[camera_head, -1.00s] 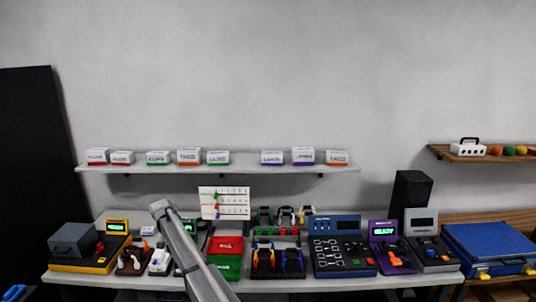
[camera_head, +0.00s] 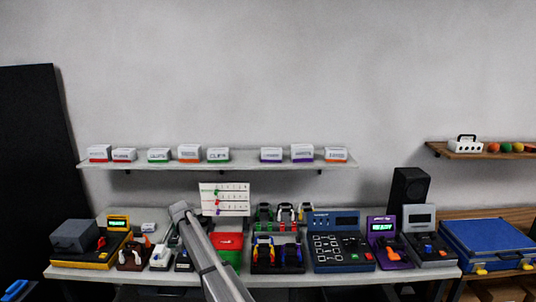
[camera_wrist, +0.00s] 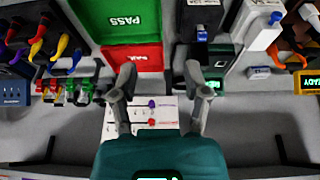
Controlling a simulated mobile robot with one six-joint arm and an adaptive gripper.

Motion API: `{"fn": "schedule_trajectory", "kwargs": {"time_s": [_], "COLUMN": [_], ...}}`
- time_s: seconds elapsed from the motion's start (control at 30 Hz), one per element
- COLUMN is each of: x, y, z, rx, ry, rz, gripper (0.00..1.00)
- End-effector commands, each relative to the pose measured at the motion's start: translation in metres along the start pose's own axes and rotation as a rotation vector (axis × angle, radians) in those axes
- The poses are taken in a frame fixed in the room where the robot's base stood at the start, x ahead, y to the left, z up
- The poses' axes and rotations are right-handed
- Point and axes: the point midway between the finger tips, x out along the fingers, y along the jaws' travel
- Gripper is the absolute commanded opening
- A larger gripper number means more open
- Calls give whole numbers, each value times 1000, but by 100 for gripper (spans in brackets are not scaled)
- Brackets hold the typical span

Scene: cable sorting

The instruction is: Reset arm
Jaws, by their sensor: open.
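My gripper (camera_wrist: 160,74) is open in the wrist view. Its two grey fingers stand apart with nothing held between them, above the table near the red FAIL tray (camera_wrist: 146,58). The green PASS tray (camera_wrist: 108,36) lies beyond it. In the head view my grey arm link crosses the front of the table, and the gripper itself cannot be made out. The arm partly hides the red tray and the green tray (camera_head: 233,258) there.
A white chart board (camera_head: 224,199) stands at the table's back. A blue panel (camera_head: 342,222), an orange-and-black station (camera_head: 90,258) and a purple station (camera_head: 389,253) crowd the table (camera_head: 300,280). A shelf (camera_head: 220,165) of labelled boxes hangs above. A blue case (camera_head: 487,238) is at right.

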Motion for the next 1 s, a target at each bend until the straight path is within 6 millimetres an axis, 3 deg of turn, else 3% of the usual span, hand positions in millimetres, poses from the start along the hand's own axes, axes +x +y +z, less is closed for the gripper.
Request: {"fn": "schedule_trajectory", "kwargs": {"time_s": [0.27, 0.47, 0.77, 1.0], "x": [8, 11, 10, 3], "y": [94, 188, 313, 397], "z": [38, 85, 173, 260], "rx": [4, 6, 6, 7], "ry": [-45, -96, -177, -243], "rz": [19, 32, 37, 24], "gripper": [60, 60, 60, 60]}}
